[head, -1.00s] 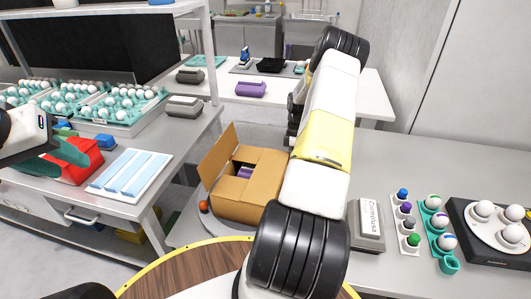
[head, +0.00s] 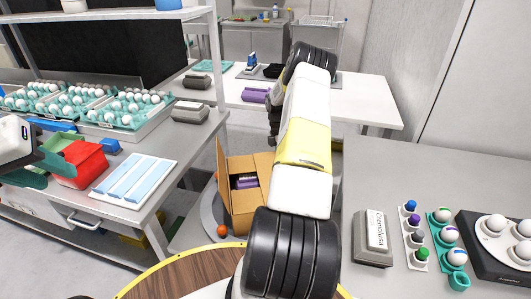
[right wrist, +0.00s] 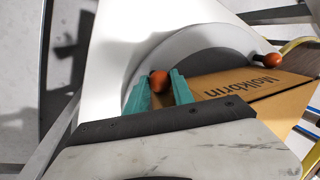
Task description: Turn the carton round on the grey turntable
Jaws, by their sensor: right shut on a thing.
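The brown cardboard carton (head: 243,212) sits on the grey turntable (head: 209,214) with a flap raised at its left and purple things inside. My right arm hides its right part. An orange knob (head: 222,231) shows at the turntable's near edge. In the right wrist view, my right gripper (right wrist: 160,88) has its teal fingers closed around an orange knob (right wrist: 158,79) on the turntable's rim, beside the carton (right wrist: 245,88), which bears printed letters. Another orange knob (right wrist: 271,60) is farther right. My left gripper (head: 52,160) is at the left edge, fingers apart and empty, near a red bin.
The red bin (head: 82,166) and a blue-and-white tray (head: 130,183) lie on the left bench, with egg trays (head: 122,108) behind. A labelled grey box (head: 374,240) and small coloured items stand on the right table. A round wooden top (head: 178,272) is in front.

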